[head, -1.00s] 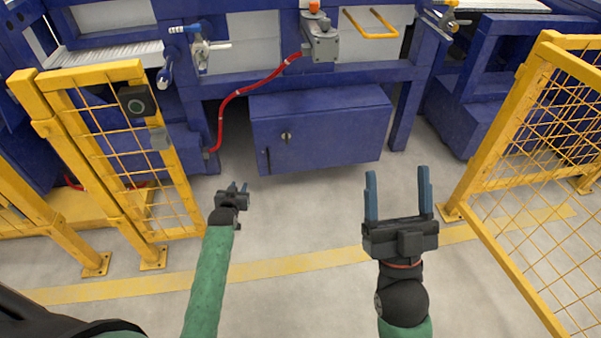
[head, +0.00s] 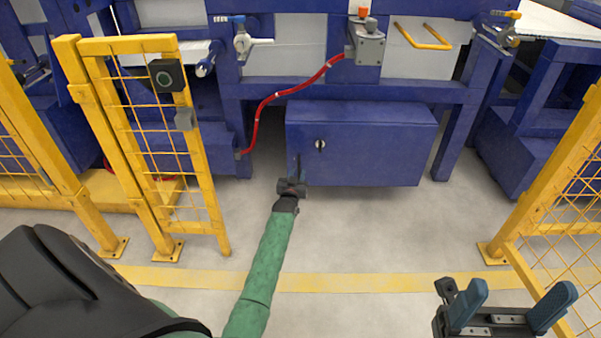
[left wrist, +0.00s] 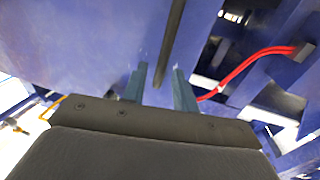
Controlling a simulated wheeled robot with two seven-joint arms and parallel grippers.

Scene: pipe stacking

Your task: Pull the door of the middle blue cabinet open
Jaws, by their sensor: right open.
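The middle blue cabinet (head: 375,150) hangs under the blue machine frame, its door closed. A round lock (head: 320,144) sits on the door, and a dark upright handle (head: 299,165) is near its left edge. My left gripper (head: 295,180) is at the lower left of the door, at the handle. In the left wrist view its two fingers (left wrist: 162,80) are apart, and the dark handle bar (left wrist: 171,40) runs down between them. I cannot tell whether they touch it. My right gripper (head: 512,300) is open and empty at the lower right, away from the cabinet.
A yellow mesh fence (head: 160,150) stands left of the cabinet, and another fence (head: 555,170) stands at the right. A red hose (head: 275,97) curves down left of the cabinet, also visible in the left wrist view (left wrist: 245,68). Grey floor before the cabinet is clear.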

